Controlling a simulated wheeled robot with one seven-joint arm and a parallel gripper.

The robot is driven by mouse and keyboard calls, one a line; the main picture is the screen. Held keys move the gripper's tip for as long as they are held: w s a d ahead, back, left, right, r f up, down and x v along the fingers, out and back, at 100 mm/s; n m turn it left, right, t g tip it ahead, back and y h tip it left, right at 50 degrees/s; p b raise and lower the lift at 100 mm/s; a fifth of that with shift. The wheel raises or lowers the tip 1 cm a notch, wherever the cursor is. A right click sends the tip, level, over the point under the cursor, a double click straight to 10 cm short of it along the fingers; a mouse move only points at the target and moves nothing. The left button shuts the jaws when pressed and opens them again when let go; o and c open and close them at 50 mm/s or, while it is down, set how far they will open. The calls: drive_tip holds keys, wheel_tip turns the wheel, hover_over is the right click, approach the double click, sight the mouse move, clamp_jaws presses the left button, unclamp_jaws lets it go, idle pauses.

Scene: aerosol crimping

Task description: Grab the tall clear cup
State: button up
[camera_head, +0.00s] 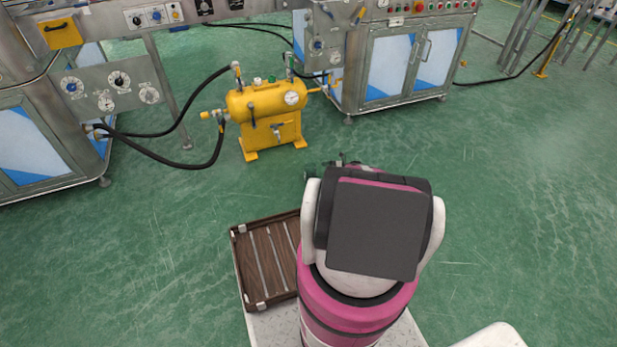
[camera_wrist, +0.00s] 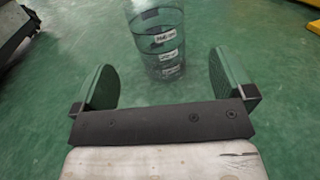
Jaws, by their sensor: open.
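The tall clear cup (camera_wrist: 157,38) is see-through, with dark bands and several small white labels. It shows at the top middle of the wrist view, and its upper part is cut off by the frame edge. My gripper (camera_wrist: 165,72) is open, with one green-faced finger pad on each side. The cup's lower end lies between the two pads in the picture, with a gap on both sides. I cannot tell how deep between the pads it is, or what it stands on. In the head view my arm hides the cup and most of the gripper.
A brown slatted tray (camera_head: 262,262) lies left of my arm. A yellow tank (camera_head: 266,102) with hoses stands ahead on the green floor. Metal machine cabinets stand at the left (camera_head: 32,140) and back right (camera_head: 388,68). The floor to the right is clear.

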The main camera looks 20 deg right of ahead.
drive_tip(key=x, duration=0.8)
drive_tip(key=shift+a+r, duration=0.25)
drive_tip(key=shift+a, duration=0.15)
drive_tip(key=c, duration=0.9)
